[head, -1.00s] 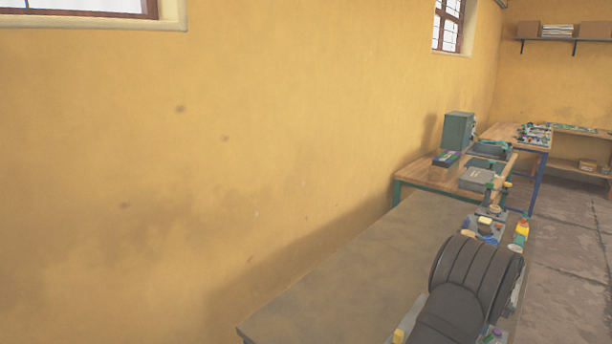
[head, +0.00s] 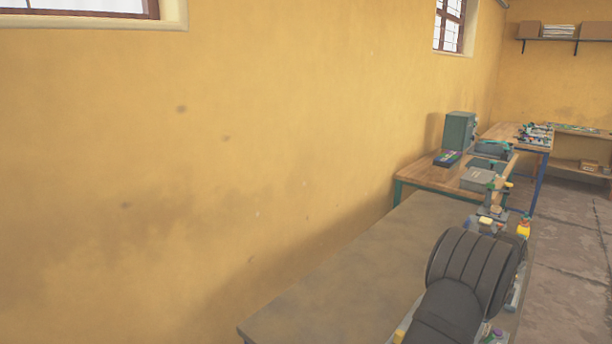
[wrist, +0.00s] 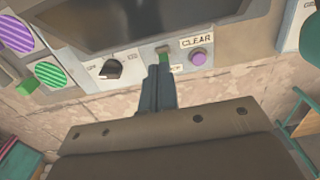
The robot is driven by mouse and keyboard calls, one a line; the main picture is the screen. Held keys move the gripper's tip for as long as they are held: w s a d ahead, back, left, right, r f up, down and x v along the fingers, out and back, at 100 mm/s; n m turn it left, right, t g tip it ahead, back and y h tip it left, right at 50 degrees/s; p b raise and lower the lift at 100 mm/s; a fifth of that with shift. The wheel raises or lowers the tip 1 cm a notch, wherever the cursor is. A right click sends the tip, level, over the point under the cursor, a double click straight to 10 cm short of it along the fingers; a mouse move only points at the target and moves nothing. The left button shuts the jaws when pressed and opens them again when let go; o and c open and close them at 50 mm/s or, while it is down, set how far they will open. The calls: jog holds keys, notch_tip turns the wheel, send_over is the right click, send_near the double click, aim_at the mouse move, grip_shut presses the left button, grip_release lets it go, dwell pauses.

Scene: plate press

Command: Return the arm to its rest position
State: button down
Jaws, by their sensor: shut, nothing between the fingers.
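My gripper (wrist: 157,72) shows in the wrist view with its two dark fingers together and nothing between them. The fingers reach up the picture toward a pale control panel (wrist: 142,60). In the head view my dark arm stands over the near bench, and my gripper is hidden there.
The panel has a dark screen (wrist: 150,18), a black knob (wrist: 110,69), a purple button (wrist: 198,57) and a CLEAR label. The near bench (head: 345,275) is bare at its left, along the yellow wall. Another bench (head: 428,178) holds equipment behind.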

notch_tip(320, 180, down, 5)
jog(key=shift+d+r, duration=0.1)
jog(key=shift+w+a, duration=0.55)
jog(key=shift+a, duration=0.1)
jog(key=a+r+n, duration=0.1)
jog(key=r, duration=0.3)
jog(key=a+r+n+h, duration=0.1)
jog(key=a+r, duration=0.1)
jog(key=r, duration=0.3)
jog(key=a+r+h, duration=0.1)
jog(key=r, duration=0.3)
jog(key=shift+w+a+r+n+g, duration=0.15)
jog(key=shift+a+r+n+g, duration=0.15)
jog(key=shift+r+n+g, duration=0.1)
jog(key=shift+a+r+n+h, duration=0.6)
jog(key=shift+a+n+h, duration=0.1)
jog(key=shift+a, duration=0.25)
jog(key=shift+d, duration=0.15)
jog(key=shift+d+f+m+y, duration=0.3)
jog(key=shift+d+f+m, duration=0.1)
jog(key=shift+d, duration=0.15)
jog(key=d+f+m+y, duration=0.1)
jog(key=f, duration=0.3)
jog(key=d+f+m+y, duration=0.1)
jog(key=d+f, duration=0.1)
jog(key=f, duration=0.2)
jog(key=d+f+m, duration=0.1)
jog(key=f, duration=0.3)
jog(key=shift+d+t+y, duration=0.4)
